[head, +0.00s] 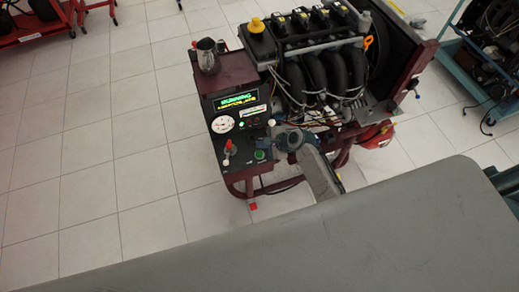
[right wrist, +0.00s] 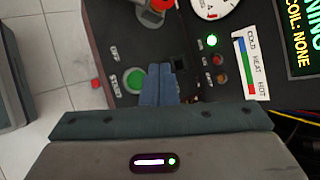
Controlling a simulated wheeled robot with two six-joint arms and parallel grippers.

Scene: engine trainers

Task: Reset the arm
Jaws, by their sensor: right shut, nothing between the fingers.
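My right gripper (head: 278,142) is in front of the lower right of the engine trainer's control panel (head: 220,145). Its two blue fingers (right wrist: 161,80) are together and empty in the right wrist view. They point at the panel beside the green START button (right wrist: 134,80), which also shows in the head view (head: 259,155); I cannot tell whether they touch the panel. A red-topped switch (head: 229,147) stands left of the button. The lit display (head: 238,101) reads RUNNING, and the right wrist view shows COIL: NONE on it (right wrist: 304,45). My left gripper is not in view.
The engine (head: 320,55) with its hoses and loose wires stands behind the panel. A metal jug (head: 207,55) stands on the trainer's top shelf. A blue cart (head: 480,75) is at the right, a red rack (head: 35,25) at the upper left. Tiled floor (head: 100,150) is clear at left.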

